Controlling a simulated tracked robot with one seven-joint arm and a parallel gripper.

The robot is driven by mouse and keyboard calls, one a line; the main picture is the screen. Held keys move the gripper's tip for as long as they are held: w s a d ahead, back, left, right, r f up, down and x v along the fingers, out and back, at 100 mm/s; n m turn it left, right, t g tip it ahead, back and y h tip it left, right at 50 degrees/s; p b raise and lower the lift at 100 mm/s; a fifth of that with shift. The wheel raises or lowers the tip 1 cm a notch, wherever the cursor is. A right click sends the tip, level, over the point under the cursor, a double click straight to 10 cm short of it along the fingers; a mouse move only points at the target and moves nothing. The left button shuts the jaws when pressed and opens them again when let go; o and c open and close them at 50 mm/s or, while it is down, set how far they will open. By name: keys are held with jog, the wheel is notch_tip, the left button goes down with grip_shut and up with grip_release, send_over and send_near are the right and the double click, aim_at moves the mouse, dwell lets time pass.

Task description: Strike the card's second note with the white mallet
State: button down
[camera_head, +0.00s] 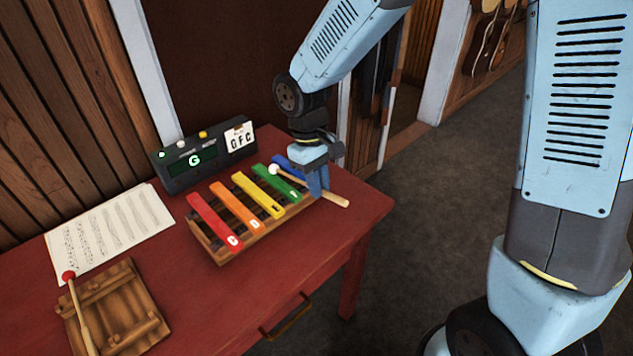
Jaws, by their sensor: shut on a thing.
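My gripper (317,182) is shut on the handle of the white mallet (335,198), at the right end of the xylophone (225,256). The mallet's white head (273,170) points left and appears over the green bar (283,190); I cannot tell whether it touches. The blue bar (284,162) is partly hidden by my gripper. Left of the green bar are the yellow bar (257,195), orange bar (234,206) and red bar (213,221). The card (240,137) reads G F C. The dark box (176,178) beside it shows a lit green G.
A red-headed mallet (84,318) lies on a wooden rack (139,314) at the front left of the red table (285,292). Sheet music (108,228) lies behind it. The table's right edge is close to my gripper. Guitar-like instruments (487,42) hang at the back right.

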jog(key=shift+x, duration=1.05)
jog(key=shift+s+d+v, duration=0.15)
jog(key=shift+v, duration=1.35)
jog(key=shift+s+d+v, duration=0.1)
jog(key=shift+d+v, duration=0.05)
jog(key=shift+v, duration=1.3)
jog(key=shift+r, duration=0.1)
jog(key=shift+w, duration=0.1)
